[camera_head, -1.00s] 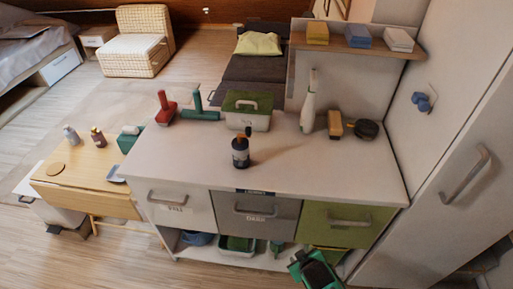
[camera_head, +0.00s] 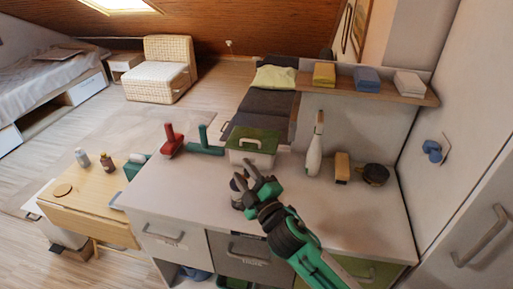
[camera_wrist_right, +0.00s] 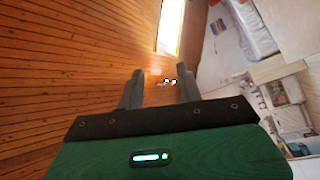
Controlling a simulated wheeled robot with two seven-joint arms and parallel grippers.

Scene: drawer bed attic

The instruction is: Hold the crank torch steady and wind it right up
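The crank torch (camera_head: 237,203), a small dark upright canister, stands on the white counter (camera_head: 185,190). In the head view it is mostly hidden behind my right gripper; only bits of its left side show. My right gripper (camera_head: 260,176) is raised in front of it, its fingers pointing up and away. In the right wrist view the two fingers (camera_wrist_right: 160,84) stand well apart with nothing held between them. Whether the gripper touches the torch cannot be told, but the torch is not between the fingers. My left gripper is not in view.
A green-lidded box (camera_head: 251,152) stands behind the torch. A white spray bottle (camera_head: 315,150), a yellow-brown brush (camera_head: 342,168) and a dark round item (camera_head: 374,174) stand right. The counter's left front is clear.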

